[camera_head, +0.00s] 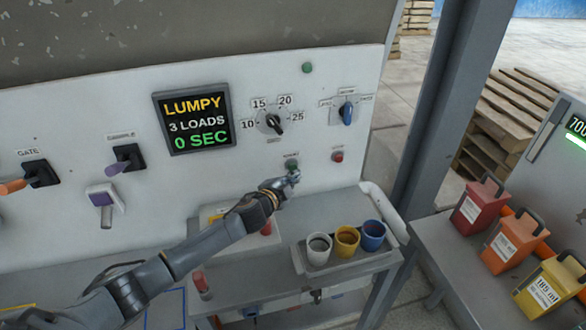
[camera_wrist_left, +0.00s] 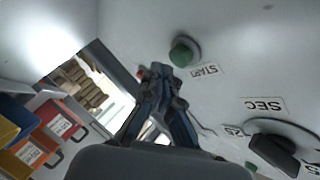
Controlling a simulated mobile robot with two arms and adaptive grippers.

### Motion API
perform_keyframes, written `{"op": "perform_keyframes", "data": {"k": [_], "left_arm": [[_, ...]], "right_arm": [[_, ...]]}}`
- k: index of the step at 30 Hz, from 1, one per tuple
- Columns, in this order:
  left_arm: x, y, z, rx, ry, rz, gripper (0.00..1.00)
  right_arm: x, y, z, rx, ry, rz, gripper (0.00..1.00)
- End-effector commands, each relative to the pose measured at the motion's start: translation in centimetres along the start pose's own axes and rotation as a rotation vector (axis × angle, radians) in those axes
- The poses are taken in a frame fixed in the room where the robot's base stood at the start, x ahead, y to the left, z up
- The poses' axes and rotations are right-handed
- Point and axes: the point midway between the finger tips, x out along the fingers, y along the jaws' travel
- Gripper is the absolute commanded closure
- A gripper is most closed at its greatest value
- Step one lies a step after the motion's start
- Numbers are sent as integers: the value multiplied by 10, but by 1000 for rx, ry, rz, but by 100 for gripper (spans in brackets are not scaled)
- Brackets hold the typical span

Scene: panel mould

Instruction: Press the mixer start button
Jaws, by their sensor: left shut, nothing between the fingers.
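The green start button (camera_wrist_left: 182,52) shows in the left wrist view on the white panel, beside a label reading START. In the head view the button (camera_head: 292,165) sits low on the panel, partly behind my left gripper. My left gripper (camera_head: 293,178) is shut and empty, its tips just in front of and slightly below the button. In the left wrist view the closed fingertips (camera_wrist_left: 162,74) appear close to the button but apart from it; I cannot tell the exact gap. My right gripper is not in view.
A red button (camera_head: 337,156) is right of the green one. The timer knob (camera_head: 272,123) is above, beside a display (camera_head: 196,120) reading LUMPY, 3 LOADS, 0 SEC. A blue-handled selector (camera_head: 346,113) is at upper right. Below, three cups stand on a tray (camera_head: 318,268).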

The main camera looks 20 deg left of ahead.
Motion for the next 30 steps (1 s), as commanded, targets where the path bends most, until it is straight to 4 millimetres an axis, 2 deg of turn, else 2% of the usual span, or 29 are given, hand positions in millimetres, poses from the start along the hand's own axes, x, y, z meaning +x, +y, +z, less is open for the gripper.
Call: {"op": "perform_keyframes", "data": {"k": [30], "left_arm": [[8, -6, 5, 0, 0, 0, 100]], "right_arm": [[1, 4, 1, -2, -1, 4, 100]]}}
